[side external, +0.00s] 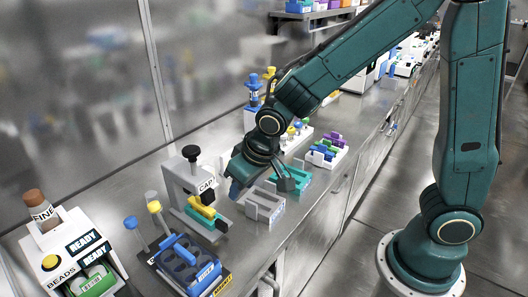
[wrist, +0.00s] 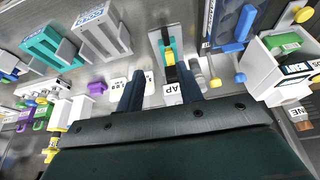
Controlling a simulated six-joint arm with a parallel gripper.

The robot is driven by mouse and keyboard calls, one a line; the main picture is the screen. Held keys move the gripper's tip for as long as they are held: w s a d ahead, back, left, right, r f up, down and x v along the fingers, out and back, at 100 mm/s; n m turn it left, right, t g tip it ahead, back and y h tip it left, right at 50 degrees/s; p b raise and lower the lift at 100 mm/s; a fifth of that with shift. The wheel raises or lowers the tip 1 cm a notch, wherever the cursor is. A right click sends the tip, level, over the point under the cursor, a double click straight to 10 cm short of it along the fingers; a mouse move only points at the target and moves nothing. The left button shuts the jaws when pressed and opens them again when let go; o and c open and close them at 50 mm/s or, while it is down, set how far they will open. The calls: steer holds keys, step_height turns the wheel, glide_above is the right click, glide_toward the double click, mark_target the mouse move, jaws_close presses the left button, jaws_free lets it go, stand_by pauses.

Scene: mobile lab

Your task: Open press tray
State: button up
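The grey press marked CAP (side external: 187,183) stands on the bench with a black knob on top. At its foot is a tray with a yellow part (side external: 203,211) and teal and yellow pieces. In the wrist view the tray's teal part (wrist: 167,46) and yellow part (wrist: 170,72) lie beyond the fingertips, towards the right finger. My gripper (side external: 258,184) hangs above the bench, right of the press in the side view. In the wrist view its two fingers (wrist: 158,92) are apart with nothing between them. I see no contact with the tray.
A grey rack (side external: 264,207) stands right of the press, with a teal rack (side external: 297,178) behind. A blue rack (side external: 188,262) stands in front. The bead dispenser (side external: 62,250) with READY labels is at left.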

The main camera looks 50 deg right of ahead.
mark_target(223, 224)
steer(key=shift+w+a+f, duration=0.25)
steer(key=shift+a+f, duration=0.1)
steer(key=shift+f, duration=0.25)
steer(key=shift+w+a+f, duration=0.25)
steer(key=shift+a+f, duration=0.1)
steer(key=shift+f, duration=0.25)
steer(key=shift+f, duration=0.1)
steer(key=shift+x, duration=6.75)
jaws_close()
